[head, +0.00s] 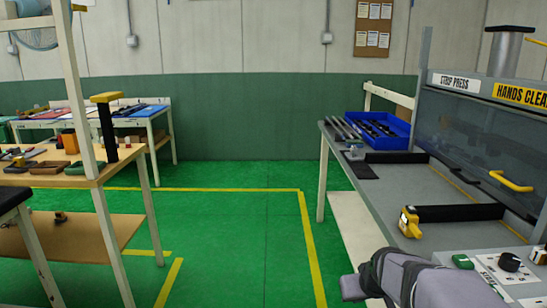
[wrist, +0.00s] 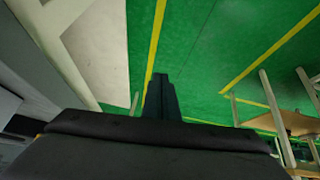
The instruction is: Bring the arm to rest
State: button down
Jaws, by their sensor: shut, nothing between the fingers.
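My gripper (wrist: 160,97) shows in the wrist view as dark fingers closed together, with nothing between them. It points out over the green floor (wrist: 205,60), apart from any object. In the head view my grey arm is folded at the bottom right, in front of the press bench (head: 400,190). The gripper's fingers cannot be made out in the head view.
A wooden workbench (head: 100,170) stands at the left. The green floor between them is clear, with yellow lines.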

jog(key=s+a+f+g+p, duration=0.1)
jog(key=s+a+f+g, duration=0.15)
jog(key=s, duration=0.55)
jog(key=s+a+f+m+g, duration=0.1)
jog(key=s+a+f+g, duration=0.15)
jog(key=s, duration=0.65)
jog(key=s+a+f+g+p, duration=0.15)
jog(key=s+f, duration=0.25)
jog(key=s, duration=0.4)
notch_tip(320, 180, up, 20)
jog(key=p, duration=1.8)
jog(key=shift+w+d+p, duration=0.15)
jog(key=shift+p, duration=0.15)
jog(key=shift+f, duration=0.15)
notch_tip(320, 180, down, 27)
jog(key=b, duration=2.7)
